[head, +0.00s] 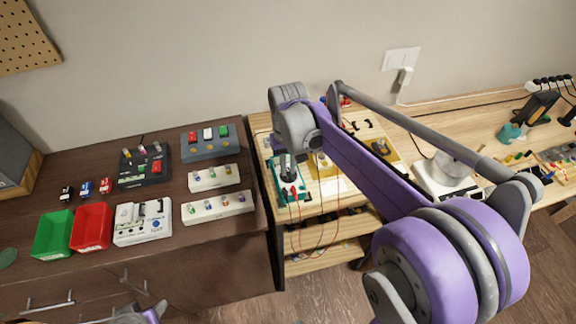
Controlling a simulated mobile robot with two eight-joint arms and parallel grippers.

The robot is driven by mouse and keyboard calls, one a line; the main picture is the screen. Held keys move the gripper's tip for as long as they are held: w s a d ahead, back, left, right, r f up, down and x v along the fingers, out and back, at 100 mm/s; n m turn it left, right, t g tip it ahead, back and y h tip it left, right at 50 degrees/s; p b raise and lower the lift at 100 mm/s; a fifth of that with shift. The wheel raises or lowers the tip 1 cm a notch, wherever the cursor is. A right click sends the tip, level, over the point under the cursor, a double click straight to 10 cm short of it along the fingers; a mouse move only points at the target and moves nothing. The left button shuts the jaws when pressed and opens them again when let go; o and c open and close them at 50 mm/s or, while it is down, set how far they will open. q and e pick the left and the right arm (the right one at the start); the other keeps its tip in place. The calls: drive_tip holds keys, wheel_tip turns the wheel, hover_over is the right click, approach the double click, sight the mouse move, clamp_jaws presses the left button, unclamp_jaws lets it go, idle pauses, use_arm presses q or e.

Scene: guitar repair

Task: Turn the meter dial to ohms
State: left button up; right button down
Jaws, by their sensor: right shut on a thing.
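The meter (276,190) is a small teal box at the left end of the light wooden bench, with thin red leads running from its lower part. My right gripper (288,172) reaches down onto the meter from above and is shut on its dial. The gripper covers the dial, so its pointer and the ohms mark cannot be read. A purple and grey piece of my left arm shows at the bottom edge, left of centre; its fingers cannot be made out.
On the dark cabinet at left stand a green bin (53,234), a red bin (91,228), a white device (142,222) and several racks of small parts. Yellow boards (326,188) lie right of the meter. A white round-topped device (445,176) stands farther right. My right arm crosses the bench.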

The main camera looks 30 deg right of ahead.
drive_tip(key=shift+a+n, duration=0.15)
drive_tip(key=shift+n, duration=3.15)
drive_tip(key=c, duration=0.9)
unclamp_jaws()
drive_tip(key=shift+o, duration=0.2)
wheel_tip(320, 180, up, 11)
drive_tip(key=shift+p, duration=0.45)
drive_tip(key=shift+s+f, duration=0.1)
drive_tip(key=shift+f, duration=0.05)
